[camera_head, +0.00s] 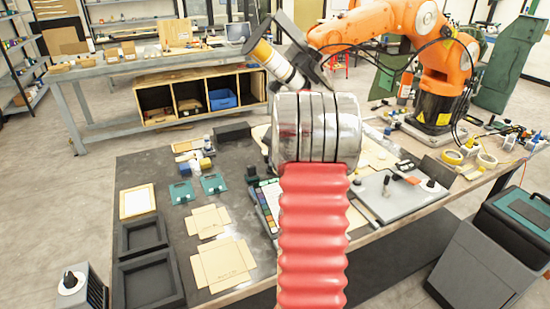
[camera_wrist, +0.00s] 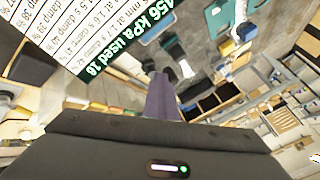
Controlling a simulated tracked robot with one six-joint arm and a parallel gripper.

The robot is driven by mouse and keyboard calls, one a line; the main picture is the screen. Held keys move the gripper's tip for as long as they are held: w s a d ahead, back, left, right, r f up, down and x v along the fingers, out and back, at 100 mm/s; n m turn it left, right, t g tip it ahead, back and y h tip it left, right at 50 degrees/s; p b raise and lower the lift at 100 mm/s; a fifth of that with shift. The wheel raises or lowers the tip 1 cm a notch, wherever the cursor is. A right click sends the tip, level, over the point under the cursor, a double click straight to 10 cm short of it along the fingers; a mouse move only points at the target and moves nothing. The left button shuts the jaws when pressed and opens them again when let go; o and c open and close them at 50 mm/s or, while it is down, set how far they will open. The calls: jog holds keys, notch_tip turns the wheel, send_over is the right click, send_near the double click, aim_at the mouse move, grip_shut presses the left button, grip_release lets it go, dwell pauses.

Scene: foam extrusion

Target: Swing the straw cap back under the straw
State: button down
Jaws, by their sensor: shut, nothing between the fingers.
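My gripper (camera_wrist: 161,97) shows in the wrist view as narrow purple-grey fingers, closed together and empty, beyond its dark housing. In the head view it is largely hidden behind the silver end of my arm. A white cylinder with an amber band (camera_head: 274,61) is tilted beside dark bars at the end of my arm; I cannot tell whether it bears the straw. I cannot make out the straw or the straw cap in either view. A white printed panel with a green band (camera_wrist: 95,75) fills the upper left of the wrist view, close to the camera.
The dark workbench (camera_head: 250,150) holds cardboard pieces (camera_head: 222,264), black trays (camera_head: 150,280), teal plates (camera_head: 214,183) and a light grey board (camera_head: 400,193). An orange robot arm (camera_head: 385,22) stands at the back right. A grey bin (camera_head: 490,250) stands at the right.

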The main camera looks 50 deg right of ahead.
jog(key=shift+w+a, duration=0.3)
jog(key=shift+s+d, duration=0.4)
jog(key=shift+d, duration=0.25)
jog(key=s, duration=0.4)
jog(key=shift+s+d+r, duration=0.2)
jog(key=shift+r, duration=0.15)
jog(key=v, duration=0.9)
jog(key=shift+a, duration=0.2)
jog(key=shift+w, duration=0.1)
